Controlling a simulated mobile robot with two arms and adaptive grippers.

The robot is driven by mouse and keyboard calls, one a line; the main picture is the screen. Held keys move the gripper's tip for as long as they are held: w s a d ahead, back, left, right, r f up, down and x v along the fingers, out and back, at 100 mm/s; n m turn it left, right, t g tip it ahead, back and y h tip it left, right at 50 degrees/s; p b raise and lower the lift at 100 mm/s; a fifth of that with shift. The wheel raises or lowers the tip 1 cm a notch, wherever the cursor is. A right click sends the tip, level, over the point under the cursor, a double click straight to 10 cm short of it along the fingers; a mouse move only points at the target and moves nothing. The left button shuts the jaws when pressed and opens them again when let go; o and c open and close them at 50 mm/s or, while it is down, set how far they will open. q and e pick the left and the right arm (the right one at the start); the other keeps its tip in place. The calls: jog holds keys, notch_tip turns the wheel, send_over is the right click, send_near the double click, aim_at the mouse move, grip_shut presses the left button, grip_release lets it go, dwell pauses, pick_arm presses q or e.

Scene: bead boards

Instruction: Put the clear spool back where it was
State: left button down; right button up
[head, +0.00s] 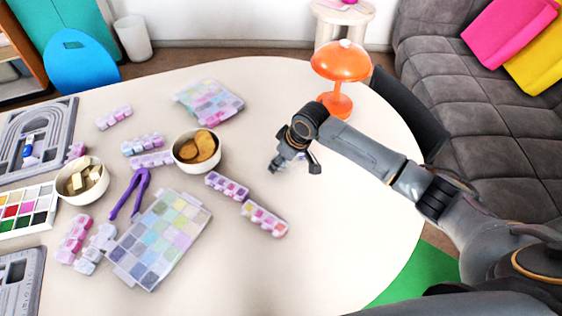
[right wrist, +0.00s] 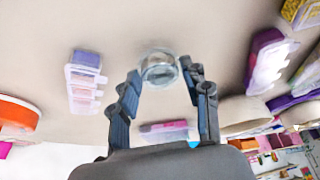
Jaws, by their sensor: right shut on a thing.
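The clear spool (right wrist: 159,68) shows in the right wrist view as a round, see-through piece between the fingertips of my right gripper (right wrist: 161,77). The fingers are shut on it. In the head view my right gripper (head: 294,168) hangs over the bare right half of the table, left of and nearer than the orange lamp. The spool is too small and faint to make out clearly there. A grey bead board (head: 62,112) lies at the table's left edge with a blue and white piece on it. A second grey board (head: 36,258) is cut off at bottom left. My left gripper is out of view.
The orange lamp (head: 341,62) stands behind the gripper. Left of it are a bowl of brown pieces (head: 180,163), small bead boxes (head: 264,219), a large bead case (head: 150,272), purple tongs (head: 135,190) and a bowl of pale blocks (head: 66,194). The front right tabletop is clear.

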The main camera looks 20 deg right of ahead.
jog(key=shift+f, duration=0.6)
jog(key=o, duration=0.9)
jog(key=shift+f, duration=0.15)
jog(key=v, duration=1.2)
jog(key=shift+s, duration=0.1)
